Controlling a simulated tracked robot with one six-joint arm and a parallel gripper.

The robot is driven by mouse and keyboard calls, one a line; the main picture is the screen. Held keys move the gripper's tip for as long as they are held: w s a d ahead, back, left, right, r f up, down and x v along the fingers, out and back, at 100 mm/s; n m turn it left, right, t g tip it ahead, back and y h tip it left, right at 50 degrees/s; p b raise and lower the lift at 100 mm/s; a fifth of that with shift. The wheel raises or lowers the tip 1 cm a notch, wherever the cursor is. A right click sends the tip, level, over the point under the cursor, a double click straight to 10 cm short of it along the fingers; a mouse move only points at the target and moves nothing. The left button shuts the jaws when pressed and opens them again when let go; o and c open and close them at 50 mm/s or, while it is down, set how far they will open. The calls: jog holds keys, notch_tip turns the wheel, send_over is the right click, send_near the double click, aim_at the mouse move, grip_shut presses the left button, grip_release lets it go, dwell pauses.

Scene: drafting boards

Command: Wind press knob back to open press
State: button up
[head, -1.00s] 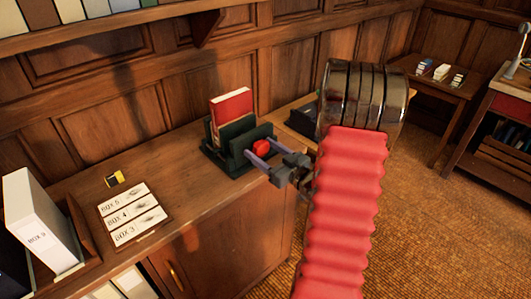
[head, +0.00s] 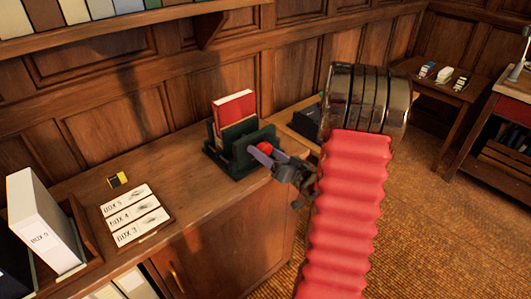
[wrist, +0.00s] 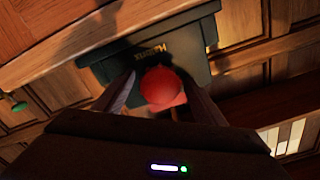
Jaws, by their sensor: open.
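The dark green press (head: 238,150) stands on the wooden cabinet top, with a red book (head: 234,108) upright between its plates. Its round red knob (head: 265,149) faces my arm. In the wrist view the knob (wrist: 161,88) lies between the two fingers of my gripper (wrist: 160,95), with the press body (wrist: 115,68) behind it. In the head view my gripper (head: 264,155) is at the knob, its fingers spread on either side. I cannot tell whether a finger touches the knob.
Box labels (head: 135,215) and a small black and yellow item (head: 119,180) lie on the cabinet top to the left. A white box (head: 37,210) stands at the far left. A dark object (head: 306,120) lies right of the press. Bare wood lies in front of the press.

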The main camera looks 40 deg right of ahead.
jog(key=m, duration=0.5)
jog(key=shift+m, duration=0.4)
jog(key=m, duration=0.6)
jog(key=c, duration=1.1)
jog(key=shift+o, duration=0.2)
